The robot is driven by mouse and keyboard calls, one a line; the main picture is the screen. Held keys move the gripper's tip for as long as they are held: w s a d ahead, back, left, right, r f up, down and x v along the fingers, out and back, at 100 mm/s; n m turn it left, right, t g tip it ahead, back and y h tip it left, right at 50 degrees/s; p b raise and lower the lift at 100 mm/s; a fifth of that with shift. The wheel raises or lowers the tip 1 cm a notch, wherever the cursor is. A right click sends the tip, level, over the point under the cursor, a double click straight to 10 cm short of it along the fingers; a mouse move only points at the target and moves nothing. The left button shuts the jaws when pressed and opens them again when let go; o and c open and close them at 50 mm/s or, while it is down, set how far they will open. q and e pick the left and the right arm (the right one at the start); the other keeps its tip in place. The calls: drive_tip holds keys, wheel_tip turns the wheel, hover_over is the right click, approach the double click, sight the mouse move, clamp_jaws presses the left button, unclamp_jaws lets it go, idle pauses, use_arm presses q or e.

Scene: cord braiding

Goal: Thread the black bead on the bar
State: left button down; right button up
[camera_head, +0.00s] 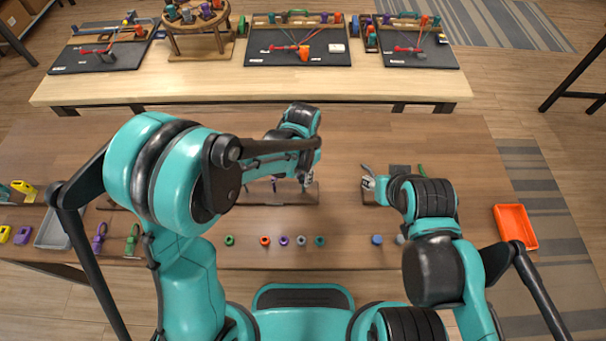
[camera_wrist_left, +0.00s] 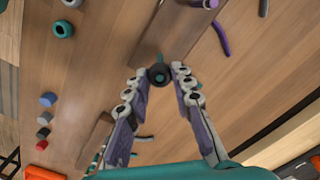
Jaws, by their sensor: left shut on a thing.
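My left gripper (camera_head: 306,182) is over the middle of the brown table. In the left wrist view its two fingertips (camera_wrist_left: 161,77) are closed on a small black bead (camera_wrist_left: 158,76). Teal shows in the bead's hole and just beyond it; I cannot tell whether anything passes through the bead. A brown wooden piece (camera_head: 285,196) lies beside the left gripper, partly hidden by it, and I cannot tell whether it is the bar. My right gripper (camera_head: 369,181) is low over the table to the right, with its fingertips too small to read.
A row of loose rings, including green (camera_head: 229,240), orange (camera_head: 265,240), purple (camera_head: 284,240) and teal (camera_head: 319,240), lies near the front. A blue piece (camera_head: 377,239) sits further right. An orange tray (camera_head: 515,226) is at the right edge. A lighter table (camera_head: 150,88) stands behind.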

use_arm(q)
drive_tip(key=shift+f+b, duration=0.3)
drive_tip(key=shift+f, duration=0.1)
idle(0.3)
drive_tip(key=c, duration=0.9)
unclamp_jaws()
drive_tip(key=shift+r+p, duration=2.2)
drive_tip(key=shift+r, duration=0.85)
